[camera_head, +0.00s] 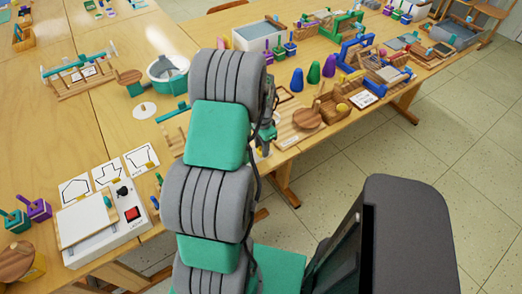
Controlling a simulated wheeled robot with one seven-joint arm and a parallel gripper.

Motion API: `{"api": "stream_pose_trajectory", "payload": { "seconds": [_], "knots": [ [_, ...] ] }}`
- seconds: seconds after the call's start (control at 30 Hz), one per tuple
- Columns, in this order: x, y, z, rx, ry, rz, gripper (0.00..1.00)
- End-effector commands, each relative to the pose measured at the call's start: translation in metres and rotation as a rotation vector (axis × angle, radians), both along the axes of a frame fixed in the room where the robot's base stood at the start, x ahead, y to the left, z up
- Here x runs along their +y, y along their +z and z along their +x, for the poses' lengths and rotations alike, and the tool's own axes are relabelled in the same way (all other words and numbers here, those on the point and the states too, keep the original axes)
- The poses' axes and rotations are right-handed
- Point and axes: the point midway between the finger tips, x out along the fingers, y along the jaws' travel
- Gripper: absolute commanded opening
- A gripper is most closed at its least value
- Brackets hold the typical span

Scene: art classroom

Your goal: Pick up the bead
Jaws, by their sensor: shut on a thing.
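My gripper (266,141) points down over the near edge of the wooden table, partly hidden behind my own grey and green arm. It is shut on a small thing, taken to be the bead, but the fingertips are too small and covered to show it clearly. I cannot make out the bead's colour or shape.
A wooden table (115,45) is crowded. Right of my gripper stand a round wooden piece (306,118), coloured cones (314,73) and a basket (335,106). A white device with a red button (133,214) is at lower left. Tiled floor (480,140) is open at right.

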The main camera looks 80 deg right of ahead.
Motion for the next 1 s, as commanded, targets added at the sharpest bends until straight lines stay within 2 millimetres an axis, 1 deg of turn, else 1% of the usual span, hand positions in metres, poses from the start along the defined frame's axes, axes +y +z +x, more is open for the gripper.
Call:
{"api": "stream_pose_trajectory", "payload": {
  "seconds": [0.03, 0.27, 0.53, 0.67, 0.77, 0.87, 0.97, 1.0],
  "knots": [
    [0.000, 0.000, 0.000, 0.000, 0.000, 0.000, 0.19],
    [0.000, 0.000, 0.000, 0.000, 0.000, 0.000, 0.01],
    [0.000, 0.000, 0.000, 0.000, 0.000, 0.000, 0.00],
    [0.000, 0.005, 0.000, 0.000, 0.000, -0.001, 0.00],
    [-0.001, 0.015, 0.000, 0.001, 0.000, -0.002, 0.00],
    [-0.001, 0.033, 0.000, 0.001, 0.000, -0.004, 0.00],
    [0.018, 0.055, -0.008, 0.000, -0.001, -0.004, 0.00],
    [0.026, 0.067, -0.012, 0.000, -0.001, -0.006, 0.00]
  ]
}}
